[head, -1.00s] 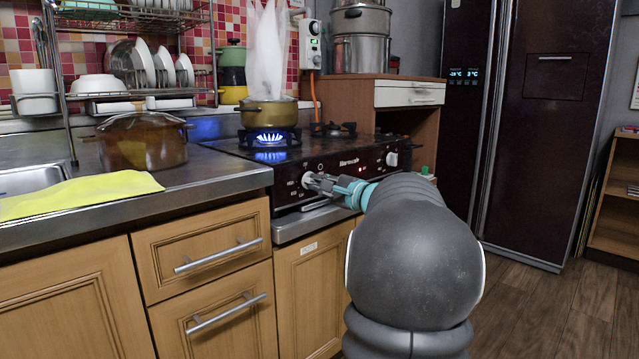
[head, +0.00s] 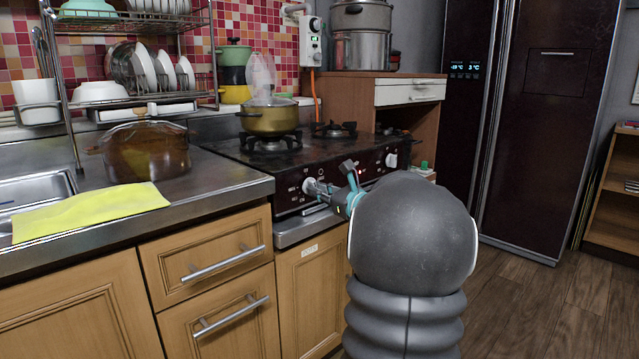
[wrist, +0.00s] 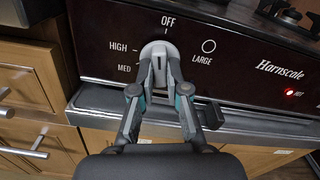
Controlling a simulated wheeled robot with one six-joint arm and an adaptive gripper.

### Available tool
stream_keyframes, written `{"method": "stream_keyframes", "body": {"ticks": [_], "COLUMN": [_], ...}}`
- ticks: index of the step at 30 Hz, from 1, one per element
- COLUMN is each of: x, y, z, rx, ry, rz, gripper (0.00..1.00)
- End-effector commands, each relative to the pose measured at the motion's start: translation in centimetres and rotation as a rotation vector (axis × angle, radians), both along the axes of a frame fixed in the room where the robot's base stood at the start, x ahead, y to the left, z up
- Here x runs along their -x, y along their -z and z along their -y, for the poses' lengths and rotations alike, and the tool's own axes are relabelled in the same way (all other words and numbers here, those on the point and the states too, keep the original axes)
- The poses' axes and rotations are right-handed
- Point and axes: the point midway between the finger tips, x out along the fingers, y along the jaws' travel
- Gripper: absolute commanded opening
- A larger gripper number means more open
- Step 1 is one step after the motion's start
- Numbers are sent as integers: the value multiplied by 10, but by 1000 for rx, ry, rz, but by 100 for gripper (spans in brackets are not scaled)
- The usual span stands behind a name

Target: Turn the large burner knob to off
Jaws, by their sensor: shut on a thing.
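The large burner knob (wrist: 157,46) is white and sits on the dark stove panel beside the printed word LARGE. Its ridge stands nearly upright, toward the OFF mark, in the wrist view. My gripper (wrist: 160,68) is shut on the knob, a grey finger on each side of the ridge. In the head view the knob (head: 308,186) shows at the left of the panel, with my gripper (head: 321,188) at it. The fingers cover part of the knob. No flame shows at the left burner (head: 270,141).
Another white knob (head: 391,160) is at the panel's right end. A metal ledge (wrist: 240,125) runs below the panel. A brown glass pot (head: 145,150) and yellow cloth (head: 90,211) lie on the counter.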

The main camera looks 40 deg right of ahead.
Motion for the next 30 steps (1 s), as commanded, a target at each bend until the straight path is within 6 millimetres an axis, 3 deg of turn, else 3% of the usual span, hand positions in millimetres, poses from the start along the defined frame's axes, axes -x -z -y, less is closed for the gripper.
{"method": "stream_keyframes", "body": {"ticks": [12,30], "x": [0,0], "y": [-1,0], "z": [0,0], "rx": [-232,-281], "ry": [2,2], "rz": [-18,-21], "gripper": [0,0]}}
